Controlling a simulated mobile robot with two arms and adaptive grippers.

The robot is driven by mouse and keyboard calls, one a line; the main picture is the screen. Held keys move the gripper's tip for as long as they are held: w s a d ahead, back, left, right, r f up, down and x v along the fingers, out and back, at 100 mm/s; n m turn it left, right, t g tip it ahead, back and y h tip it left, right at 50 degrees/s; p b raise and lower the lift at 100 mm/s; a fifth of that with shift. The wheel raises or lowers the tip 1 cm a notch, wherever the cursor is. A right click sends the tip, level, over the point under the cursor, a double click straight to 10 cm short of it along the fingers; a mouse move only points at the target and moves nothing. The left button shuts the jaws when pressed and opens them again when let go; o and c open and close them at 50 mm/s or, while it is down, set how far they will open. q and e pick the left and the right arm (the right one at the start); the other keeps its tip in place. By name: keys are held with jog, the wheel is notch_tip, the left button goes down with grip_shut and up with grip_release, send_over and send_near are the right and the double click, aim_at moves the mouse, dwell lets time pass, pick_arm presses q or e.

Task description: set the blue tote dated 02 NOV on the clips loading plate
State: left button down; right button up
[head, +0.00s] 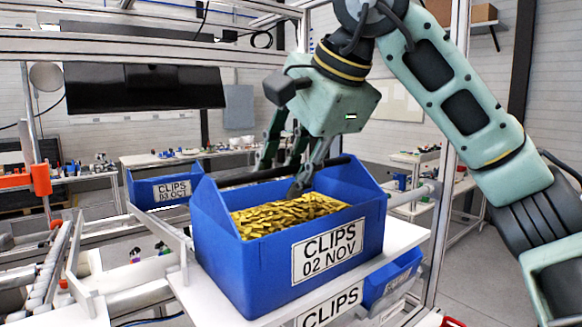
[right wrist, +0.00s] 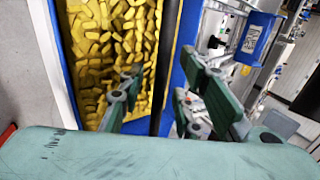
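The blue tote dated 02 NOV (head: 375,225) is full of yellow clips and stands upright on the white plate (head: 405,240), whose front label reads CLIPS (head: 330,305). A black bar handle (head: 335,163) spans the tote's top. My right gripper (head: 290,165) is over the tote with its fingers around the bar. In the right wrist view, the bar (right wrist: 167,70) runs between the spread fingers with a gap beside it, so the gripper looks open. The clips (right wrist: 110,45) show beside it. My left gripper is out of view.
Another blue tote, its label reading CLIPS with an OCT date (head: 140,190), stands behind left. A smaller blue bin (head: 400,275) sits below the plate at right. Metal rails (head: 70,260) lie at left. A frame post (head: 455,130) rises close behind my right arm.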

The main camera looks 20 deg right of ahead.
jog(key=v, duration=1.2)
